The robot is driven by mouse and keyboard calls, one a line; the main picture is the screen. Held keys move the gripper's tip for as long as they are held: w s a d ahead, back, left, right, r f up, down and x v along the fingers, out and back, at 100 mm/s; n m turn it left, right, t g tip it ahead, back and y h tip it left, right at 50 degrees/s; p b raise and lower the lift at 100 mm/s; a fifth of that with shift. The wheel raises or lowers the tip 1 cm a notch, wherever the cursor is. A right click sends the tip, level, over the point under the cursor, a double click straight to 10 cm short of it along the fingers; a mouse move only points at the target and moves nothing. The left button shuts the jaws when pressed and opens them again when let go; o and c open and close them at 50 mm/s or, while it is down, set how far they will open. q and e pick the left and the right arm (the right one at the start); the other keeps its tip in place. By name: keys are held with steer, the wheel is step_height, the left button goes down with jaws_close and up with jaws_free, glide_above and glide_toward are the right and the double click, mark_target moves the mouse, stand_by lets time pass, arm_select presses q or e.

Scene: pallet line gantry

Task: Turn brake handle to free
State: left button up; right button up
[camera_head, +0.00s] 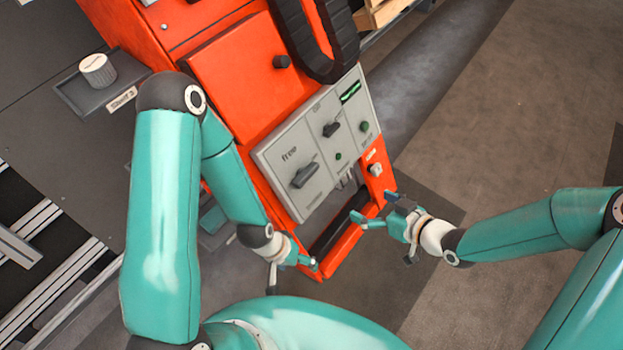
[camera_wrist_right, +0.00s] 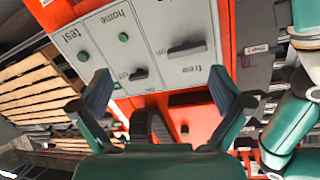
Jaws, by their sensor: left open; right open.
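The brake handle (camera_head: 304,175) is a dark grey bar on the light grey panel (camera_head: 292,201), below and right of the printed word "Free". It lies slanted to the panel edges. In the right wrist view the same handle (camera_wrist_right: 187,49) sits near the word "free". My right gripper (camera_head: 377,210) is open and empty, to the right of the panel's lower end, with its fingers towards the orange cabinet. In its wrist view the fingers (camera_wrist_right: 160,88) stand apart with the panel beyond. My left gripper (camera_head: 305,262) is open below the panel's lower corner, apart from the handle.
A smaller dark switch (camera_head: 331,129) and green buttons (camera_head: 364,126) are on the panel. The orange cabinet (camera_head: 235,75) has a black cable chain (camera_head: 318,40). A shelf with a white cylinder (camera_head: 97,70) stands left. Wooden pallets (camera_wrist_right: 35,90) show in the wrist view. Floor at right is clear.

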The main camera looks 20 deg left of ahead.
mark_target(308, 175)
steer(key=a+r+n+g+y, duration=0.1)
steer(key=a+r+n+y, duration=0.2)
steer(key=a+r+n, duration=0.15)
arm_select(q)
steer(key=shift+f, duration=0.3)
arm_select(e)
steer(key=shift+h, duration=0.3)
steer(key=x, duration=1)
steer(key=f+x, duration=0.1)
steer(key=x, duration=0.4)
steer(key=shift+f, duration=0.1)
steer(key=shift+c, duration=0.3)
